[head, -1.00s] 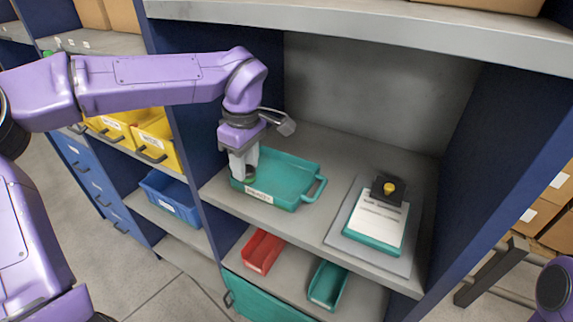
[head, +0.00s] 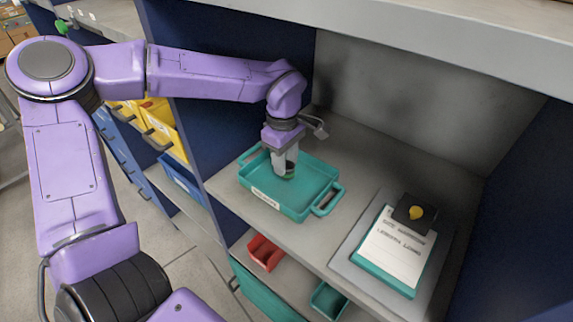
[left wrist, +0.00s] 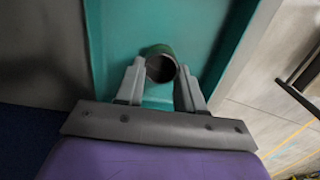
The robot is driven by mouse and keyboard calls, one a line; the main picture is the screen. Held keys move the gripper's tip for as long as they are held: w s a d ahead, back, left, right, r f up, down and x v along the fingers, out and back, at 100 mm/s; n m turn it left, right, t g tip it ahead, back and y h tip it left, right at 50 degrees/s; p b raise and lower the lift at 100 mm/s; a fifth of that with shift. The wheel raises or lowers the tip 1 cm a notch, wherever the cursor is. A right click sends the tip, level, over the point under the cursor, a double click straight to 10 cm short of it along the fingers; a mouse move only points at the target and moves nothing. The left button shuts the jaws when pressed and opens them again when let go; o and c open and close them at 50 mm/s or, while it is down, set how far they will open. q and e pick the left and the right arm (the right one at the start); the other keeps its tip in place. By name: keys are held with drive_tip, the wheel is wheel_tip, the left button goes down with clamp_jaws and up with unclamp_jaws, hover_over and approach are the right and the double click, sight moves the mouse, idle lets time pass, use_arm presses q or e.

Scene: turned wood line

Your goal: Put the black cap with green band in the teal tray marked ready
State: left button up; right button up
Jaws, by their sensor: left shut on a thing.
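The teal tray (head: 318,180) lies on the grey shelf, with a white label (head: 265,198) on its front wall; the print is too small to read. My left gripper (head: 286,170) points down inside the tray's outline, shut on the black cap with green band (head: 288,175). In the left wrist view my left gripper (left wrist: 160,88) has the cap (left wrist: 161,66) between its fingertips; its dark hollow end and green edge show. The tray (left wrist: 115,28) is beneath it. I cannot tell whether the cap touches the tray floor. My right gripper is out of view.
Below are a red bin (head: 265,252) and a teal bin (head: 328,299). A blue side panel (head: 205,85) stands left of the tray.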

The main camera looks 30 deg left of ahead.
use_arm(q)
drive_tip(key=shift+f, duration=1.1)
drive_tip(key=o, duration=1)
drive_tip(key=r, duration=1.2)
drive_tip(key=shift+a, duration=0.2)
